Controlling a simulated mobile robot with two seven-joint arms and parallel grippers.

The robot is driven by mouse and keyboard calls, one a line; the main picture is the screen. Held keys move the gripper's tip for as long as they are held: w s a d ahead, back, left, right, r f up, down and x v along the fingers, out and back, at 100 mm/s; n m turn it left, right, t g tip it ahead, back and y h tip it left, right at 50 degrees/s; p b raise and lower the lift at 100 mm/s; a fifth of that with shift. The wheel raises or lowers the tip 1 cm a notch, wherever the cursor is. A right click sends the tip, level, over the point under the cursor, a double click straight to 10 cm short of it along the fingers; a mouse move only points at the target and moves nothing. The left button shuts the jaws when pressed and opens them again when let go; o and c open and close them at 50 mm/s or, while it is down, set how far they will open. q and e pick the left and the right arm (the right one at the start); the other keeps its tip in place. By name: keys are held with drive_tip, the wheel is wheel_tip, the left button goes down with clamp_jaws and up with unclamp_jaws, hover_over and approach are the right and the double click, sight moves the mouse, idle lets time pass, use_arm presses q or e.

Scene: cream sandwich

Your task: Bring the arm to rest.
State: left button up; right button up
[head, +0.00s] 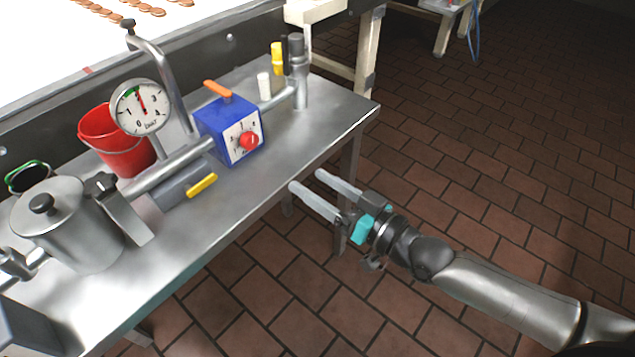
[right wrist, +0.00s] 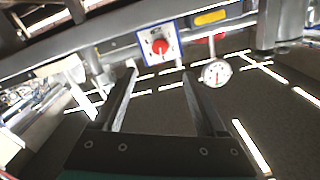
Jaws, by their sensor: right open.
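My right gripper (head: 306,187) is open and empty in the head view. It hangs in the air beyond the front edge of the metal table (head: 235,200), over the tiled floor, with its fingers pointing left toward the table. In the right wrist view its two fingers (right wrist: 160,82) are spread with nothing between them. My right arm comes in from the lower right. My left gripper is not in view; a dark grey shape at the lower left edge is too cut off to identify.
On the table stand a blue box (head: 228,128) with a red knob, a red bucket (head: 118,140), a round gauge (head: 141,107), a lidded steel pot (head: 72,230) and steel pipes. A white conveyor (head: 60,45) with brown biscuits runs behind. The floor (head: 490,150) at right is clear.

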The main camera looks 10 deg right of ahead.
drive_tip(key=s+d+f+g+h, duration=0.1)
drive_tip(key=d+f+h, duration=0.25)
drive_tip(key=f, duration=0.55)
drive_tip(key=s+d+f+m+g+h, duration=0.1)
drive_tip(key=d+f+g+h, duration=0.1)
drive_tip(key=d+f, duration=0.5)
drive_tip(key=s+d+f+g+h, duration=0.1)
drive_tip(key=d+f+h, duration=0.15)
drive_tip(key=f, duration=0.85)
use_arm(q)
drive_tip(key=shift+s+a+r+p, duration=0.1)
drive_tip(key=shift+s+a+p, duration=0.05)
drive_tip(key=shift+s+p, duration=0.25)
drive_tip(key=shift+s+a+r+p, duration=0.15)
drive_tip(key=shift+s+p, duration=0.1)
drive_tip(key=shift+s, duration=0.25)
use_arm(e)
drive_tip(key=s+f+g+h, duration=0.1)
drive_tip(key=s+f+g, duration=0.1)
drive_tip(key=s+f, duration=0.4)
drive_tip(key=s+f+g+h, duration=0.1)
drive_tip(key=s+f+g, duration=0.2)
drive_tip(key=s, duration=0.9)
drive_tip(key=s+f+g+h, duration=0.1)
drive_tip(key=s+f+g, duration=0.2)
drive_tip(key=s+f, duration=0.6)
drive_tip(key=shift+d, duration=0.45)
